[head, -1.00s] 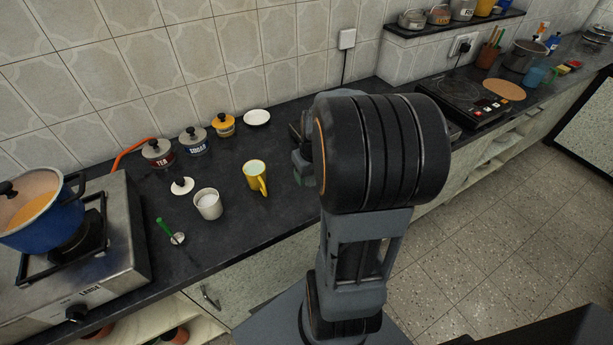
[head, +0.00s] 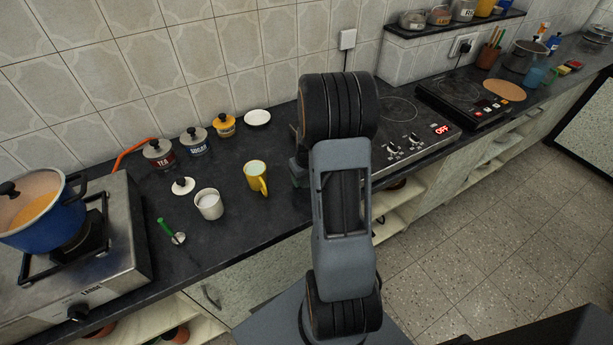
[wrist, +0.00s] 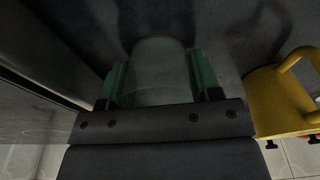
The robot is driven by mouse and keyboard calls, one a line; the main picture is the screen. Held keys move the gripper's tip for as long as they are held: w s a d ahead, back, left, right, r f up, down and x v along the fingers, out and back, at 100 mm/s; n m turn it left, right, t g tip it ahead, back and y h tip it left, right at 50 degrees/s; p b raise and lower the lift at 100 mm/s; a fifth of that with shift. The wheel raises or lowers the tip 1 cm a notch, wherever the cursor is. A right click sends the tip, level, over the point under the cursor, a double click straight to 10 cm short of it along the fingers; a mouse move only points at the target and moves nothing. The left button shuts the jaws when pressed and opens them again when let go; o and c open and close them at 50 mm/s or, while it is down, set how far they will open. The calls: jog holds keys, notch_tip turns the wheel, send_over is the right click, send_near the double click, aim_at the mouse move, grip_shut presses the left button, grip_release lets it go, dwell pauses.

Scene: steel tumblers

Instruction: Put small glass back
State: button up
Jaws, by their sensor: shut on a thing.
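In the wrist view my gripper (wrist: 159,82) is shut on a small clear glass (wrist: 160,62), with a green fingertip on each side of it. I cannot tell whether the glass touches the dark counter. In the head view my arm hides the glass and most of the gripper, which is low over the counter just right of the yellow mug (head: 254,172). The yellow mug also shows at the right of the wrist view (wrist: 272,103), beside the gripper and apart from it.
A white cup (head: 208,206), a lid (head: 183,187) and a green-handled spoon (head: 170,231) lie left of the mug. Tea (head: 158,153), sugar (head: 195,142) and yellow-lidded (head: 224,126) jars stand behind, with a white saucer (head: 257,118). A cooktop (head: 412,128) is at right.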

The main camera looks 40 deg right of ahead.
jog(key=shift+f, duration=0.2)
jog(key=shift+f, duration=0.15)
jog(key=o, duration=1)
jog(key=shift+c, duration=0.2)
